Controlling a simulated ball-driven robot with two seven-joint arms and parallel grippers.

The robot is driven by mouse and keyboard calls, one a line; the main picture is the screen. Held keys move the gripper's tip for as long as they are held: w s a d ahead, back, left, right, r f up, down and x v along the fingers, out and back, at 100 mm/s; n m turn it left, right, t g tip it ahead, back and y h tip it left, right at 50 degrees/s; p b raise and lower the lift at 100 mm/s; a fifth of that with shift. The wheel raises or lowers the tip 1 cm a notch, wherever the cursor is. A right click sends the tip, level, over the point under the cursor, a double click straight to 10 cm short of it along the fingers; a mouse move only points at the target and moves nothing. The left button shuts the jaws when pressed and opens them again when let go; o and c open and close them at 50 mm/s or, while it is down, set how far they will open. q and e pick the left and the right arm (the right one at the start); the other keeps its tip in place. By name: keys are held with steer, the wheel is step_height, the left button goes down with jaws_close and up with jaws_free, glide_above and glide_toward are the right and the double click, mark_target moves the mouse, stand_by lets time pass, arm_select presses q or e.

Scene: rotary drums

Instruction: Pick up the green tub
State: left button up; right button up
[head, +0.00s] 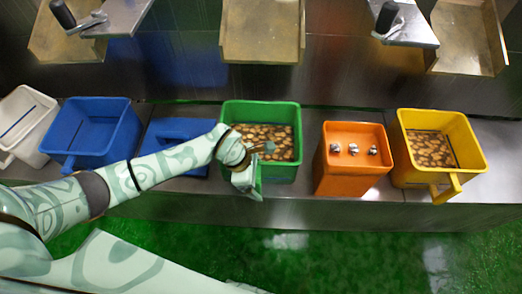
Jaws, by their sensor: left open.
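The green tub (232,111) stands on the metal ledge in the middle of the head view, with brown and tan pieces inside. My left arm reaches in from the left, and my left gripper (256,168) is at the tub's near left side, over its front wall and handle. The gripper is open. It hides part of the tub's front, and I cannot tell whether its fingers touch the tub. My right gripper is not in view.
A white tub (30,140), a blue tub (100,112) and a blue piece (170,131) stand to the left. An orange box (345,178) with silver knobs and a yellow tub (462,128) stand to the right. Metal chutes (262,52) hang above. The green floor in front is clear.

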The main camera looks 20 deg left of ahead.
arm_select(q)
steer(key=c, duration=1.8)
steer(key=shift+w+d+r, duration=0.1)
steer(key=shift+w, duration=0.05)
jaws_close()
steer(key=shift+r, duration=0.1)
